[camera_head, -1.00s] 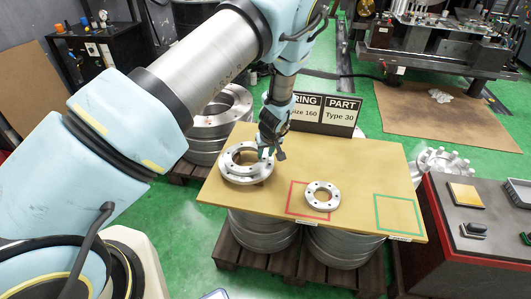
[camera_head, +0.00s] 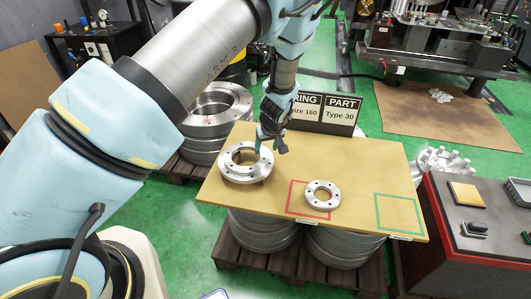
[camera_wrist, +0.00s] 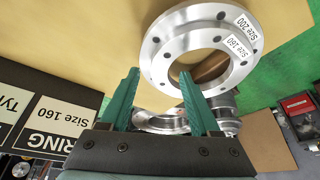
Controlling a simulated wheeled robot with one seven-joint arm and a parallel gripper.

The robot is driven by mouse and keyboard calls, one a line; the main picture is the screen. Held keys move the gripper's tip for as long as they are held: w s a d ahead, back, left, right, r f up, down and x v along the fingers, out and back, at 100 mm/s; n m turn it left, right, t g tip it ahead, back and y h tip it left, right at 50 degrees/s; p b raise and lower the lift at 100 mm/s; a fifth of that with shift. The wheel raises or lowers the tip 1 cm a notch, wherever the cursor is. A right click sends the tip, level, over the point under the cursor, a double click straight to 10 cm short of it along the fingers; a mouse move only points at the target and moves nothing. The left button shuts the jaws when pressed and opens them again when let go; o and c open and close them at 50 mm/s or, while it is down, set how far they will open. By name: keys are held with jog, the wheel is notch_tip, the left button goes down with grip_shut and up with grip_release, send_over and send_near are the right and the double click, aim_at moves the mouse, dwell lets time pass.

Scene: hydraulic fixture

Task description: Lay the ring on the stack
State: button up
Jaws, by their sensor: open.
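A stack of steel flange rings (camera_head: 246,177) stands on the left of the wooden table top. In the wrist view, a ring labelled Size 160 (camera_wrist: 178,52) lies flat on a larger ring labelled Size 200 (camera_wrist: 262,22). A smaller loose ring (camera_head: 322,185) lies on the red outlined square, partly over its right edge. My gripper (camera_head: 271,149) is open beside and above the stack's right rim. In the wrist view its green fingers (camera_wrist: 160,76) stand apart with nothing between them. The right finger covers part of the ring's near edge.
The wooden table (camera_head: 352,165) has a green outlined square (camera_head: 397,211), which is empty. A sign (camera_head: 324,113) reading RING Size 160, PART Type 30 stands at the back edge. A red-sided grey cabinet (camera_head: 455,200) stands at the right. Large metal rings (camera_head: 235,100) are stacked behind.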

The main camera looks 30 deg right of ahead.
jog(key=b+v, duration=0.1)
jog(key=v, duration=0.7)
jog(key=shift+s+r, duration=0.15)
jog(key=shift+r, duration=0.1)
jog(key=w+a+r+n+g, duration=0.1)
jog(key=w+a+r, duration=0.15)
jog(key=a, duration=0.55)
jog(key=w+a+r, duration=0.1)
jog(key=a+r, duration=0.2)
jog(key=a, duration=0.5)
jog(key=w+a+r+n+g, duration=0.1)
jog(key=w+a+r, duration=0.15)
jog(key=a, duration=0.55)
jog(key=s+a+r, duration=0.3)
jog(key=s+a, duration=0.1)
jog(key=a, duration=0.4)
jog(key=s+a+r, duration=0.3)
jog(key=s+a, duration=0.2)
jog(key=a, duration=0.4)
jog(key=shift+a+r+m+g+y, duration=0.3)
jog(key=shift+y, duration=0.1)
